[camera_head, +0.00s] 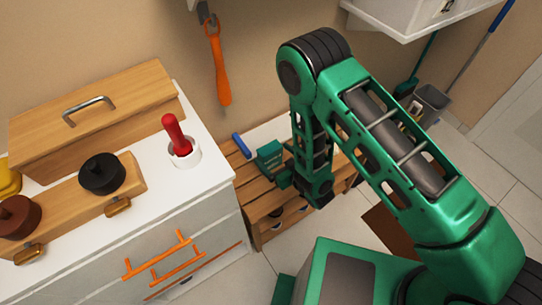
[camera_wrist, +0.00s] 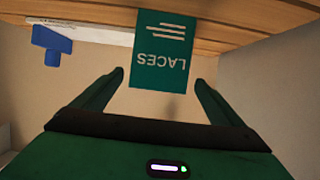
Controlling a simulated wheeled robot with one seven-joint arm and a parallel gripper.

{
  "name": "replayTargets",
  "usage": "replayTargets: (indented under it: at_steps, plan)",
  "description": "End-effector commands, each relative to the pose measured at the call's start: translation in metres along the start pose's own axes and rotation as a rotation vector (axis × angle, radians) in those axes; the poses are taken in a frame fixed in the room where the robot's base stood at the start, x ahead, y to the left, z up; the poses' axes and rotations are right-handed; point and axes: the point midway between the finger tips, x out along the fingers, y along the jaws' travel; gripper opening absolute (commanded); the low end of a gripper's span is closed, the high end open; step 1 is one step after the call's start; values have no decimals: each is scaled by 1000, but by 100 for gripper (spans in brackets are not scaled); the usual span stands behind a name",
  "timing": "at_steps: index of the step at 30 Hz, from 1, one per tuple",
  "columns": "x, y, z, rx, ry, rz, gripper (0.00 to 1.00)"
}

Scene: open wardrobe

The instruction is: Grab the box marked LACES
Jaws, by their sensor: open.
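The box marked LACES (camera_wrist: 160,45) is a dark teal box with white lettering, upside down in the wrist view. It sits at the edge of a wooden slatted surface. In the head view a small teal box (camera_head: 269,154), which appears to be the same one, is on the wooden bench (camera_head: 243,178). My gripper (camera_wrist: 159,78) is open, with one finger on each side of the box's lettered end. I cannot tell whether either finger touches it. In the head view my gripper (camera_head: 284,179) is low by the bench, partly hidden by my arm.
A blue-handled item (camera_head: 241,145) lies beside the box; its blue part (camera_wrist: 52,44) shows in the wrist view. A white cabinet (camera_head: 205,215) with orange handles stands left of the bench. Shoes are partly visible under the bench.

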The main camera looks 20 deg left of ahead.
Motion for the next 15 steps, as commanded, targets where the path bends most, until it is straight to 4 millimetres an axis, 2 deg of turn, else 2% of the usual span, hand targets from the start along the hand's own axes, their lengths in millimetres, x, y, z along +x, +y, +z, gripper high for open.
replayTargets:
  at_steps: [3,11,15]
  plan:
    - [17,-3,-1,-3,2,-4,92]
    - [35,-4,0,-5,0,-7,92]
    - [54,-1,1,-6,0,-8,92]
